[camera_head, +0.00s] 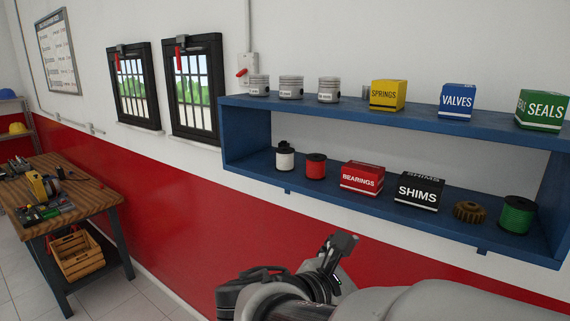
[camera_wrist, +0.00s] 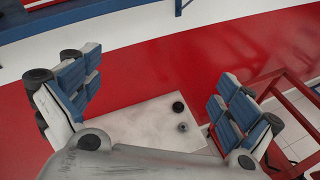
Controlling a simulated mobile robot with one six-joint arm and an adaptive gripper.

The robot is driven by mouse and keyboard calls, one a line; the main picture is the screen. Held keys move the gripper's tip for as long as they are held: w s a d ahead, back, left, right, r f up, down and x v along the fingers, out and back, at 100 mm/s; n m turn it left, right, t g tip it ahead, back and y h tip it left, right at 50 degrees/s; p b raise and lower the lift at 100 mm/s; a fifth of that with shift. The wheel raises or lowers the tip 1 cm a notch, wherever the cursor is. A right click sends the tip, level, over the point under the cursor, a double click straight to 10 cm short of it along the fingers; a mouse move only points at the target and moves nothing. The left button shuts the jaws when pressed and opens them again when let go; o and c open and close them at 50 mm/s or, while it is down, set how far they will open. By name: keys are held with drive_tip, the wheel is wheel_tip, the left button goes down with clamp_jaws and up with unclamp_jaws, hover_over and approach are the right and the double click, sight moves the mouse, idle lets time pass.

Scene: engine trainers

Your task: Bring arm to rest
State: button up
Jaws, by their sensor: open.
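My gripper (camera_wrist: 158,98) is open in the wrist view, with its blue-grey finger pads wide apart and nothing between them. In the head view my gripper (camera_head: 306,262) is low in the middle, in front of the red lower wall and below the blue shelf (camera_head: 390,122). My grey arm reaches in from the bottom right. In the wrist view a pale flat surface (camera_wrist: 150,118) lies beyond the fingers. Two small round items, a dark one (camera_wrist: 178,106) and a grey one (camera_wrist: 183,127), sit on it.
The shelf holds pistons (camera_head: 291,87), spools (camera_head: 316,166), a gear (camera_head: 470,211) and labelled boxes such as the shims box (camera_head: 417,191). A wooden workbench (camera_head: 88,195) with tools stands left, a crate (camera_head: 76,256) under it. A red frame (camera_wrist: 286,122) is at right in the wrist view.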

drive_tip(key=s+d+f+m+g+y+b, duration=0.3)
drive_tip(key=s+f+m+b, duration=0.3)
drive_tip(key=f, duration=0.3)
drive_tip(key=s+d+f+m+g+y+b, duration=0.2)
drive_tip(key=s+d+f+m+g+b, duration=0.15)
drive_tip(key=s+f+m, duration=0.4)
drive_tip(key=s+a+f+m+t+y+b, duration=0.2)
drive_tip(key=s+a+f+m+y+b, duration=0.3)
drive_tip(key=f, duration=0.5)
drive_tip(key=shift+s+a+f+m+y+b, duration=0.25)
drive_tip(key=shift+a+m+y+b, duration=0.45)
drive_tip(key=shift+a+m+b, duration=0.75)
drive_tip(key=shift+d+t, duration=0.2)
drive_tip(key=shift+t, duration=0.05)
